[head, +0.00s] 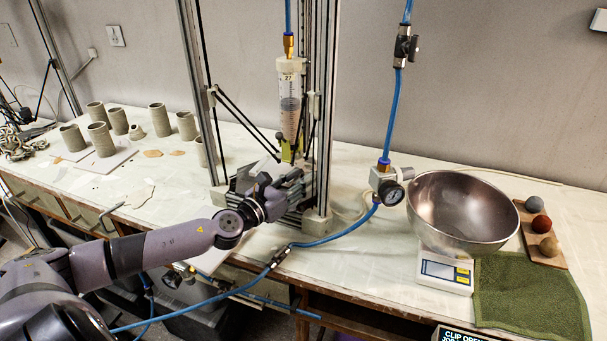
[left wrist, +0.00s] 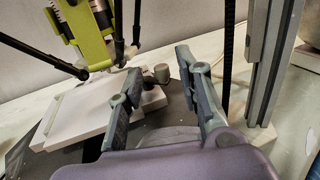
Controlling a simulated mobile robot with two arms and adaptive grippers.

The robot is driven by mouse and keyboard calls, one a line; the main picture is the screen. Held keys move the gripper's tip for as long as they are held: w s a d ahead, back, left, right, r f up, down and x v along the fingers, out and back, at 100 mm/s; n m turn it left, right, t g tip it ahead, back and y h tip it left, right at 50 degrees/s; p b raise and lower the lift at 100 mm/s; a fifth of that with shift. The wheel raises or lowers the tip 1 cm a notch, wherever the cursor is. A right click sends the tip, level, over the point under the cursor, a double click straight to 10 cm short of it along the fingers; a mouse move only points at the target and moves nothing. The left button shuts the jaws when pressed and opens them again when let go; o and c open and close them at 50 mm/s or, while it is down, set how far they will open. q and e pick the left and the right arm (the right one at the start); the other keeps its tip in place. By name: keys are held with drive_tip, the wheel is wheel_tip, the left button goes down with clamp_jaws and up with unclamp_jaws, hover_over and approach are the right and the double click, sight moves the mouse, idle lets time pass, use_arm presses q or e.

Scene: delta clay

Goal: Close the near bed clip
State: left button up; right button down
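My left gripper (head: 284,180) reaches into the front of the clay printer frame, at the bed. In the left wrist view its two fingers (left wrist: 160,66) are spread apart with a clear gap. A small grey clip with a round knob (left wrist: 161,73) sits at the corner of the white bed plate (left wrist: 84,112), just beyond and between the fingertips. I see no finger closed on it; whether one touches it I cannot tell. In the head view my gripper hides the clip. My right gripper is not in view.
The green nozzle holder (left wrist: 75,28) and its black rods hang over the plate. An upright metal post (left wrist: 268,70) stands close on the right. A blue hose (head: 335,236) crosses the table front. A steel bowl (head: 462,207) stands on a scale (head: 444,272). A partly visible display (head: 460,335) reads "CLIP OPEN".

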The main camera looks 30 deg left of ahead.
use_arm(q)
drive_tip(key=shift+w+d, duration=0.15)
drive_tip(key=shift+w, duration=0.65)
drive_tip(key=shift+c, duration=0.4)
clamp_jaws()
